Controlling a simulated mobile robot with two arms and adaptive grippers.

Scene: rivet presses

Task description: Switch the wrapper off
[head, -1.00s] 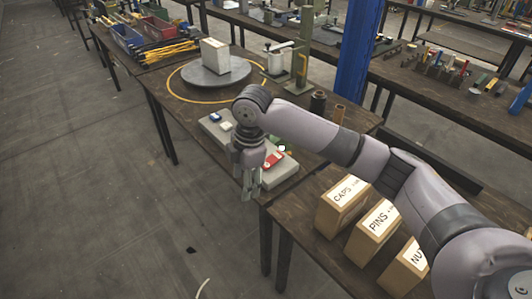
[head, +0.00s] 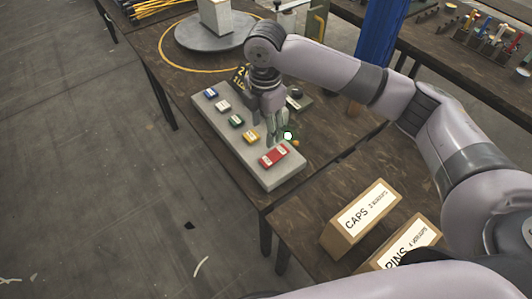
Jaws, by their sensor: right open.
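A grey control panel (head: 222,131) lies on the dark wooden table. It carries a row of blue (head: 211,93), white (head: 222,106), green (head: 237,121), yellow (head: 251,136) and red (head: 273,156) buttons. The red one is the largest, at the near end. Behind the panel is the wrapper's round grey turntable (head: 190,36) with a pale box (head: 217,18) on it. My right gripper (head: 273,142) is open and empty, pointing down over the panel just behind the red button. I cannot tell whether it touches the panel. My left gripper is out of view.
Cardboard boxes marked CAPS (head: 340,242) and PINS (head: 420,236) stand on the nearer table at right. A blue post (head: 383,32) rises behind.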

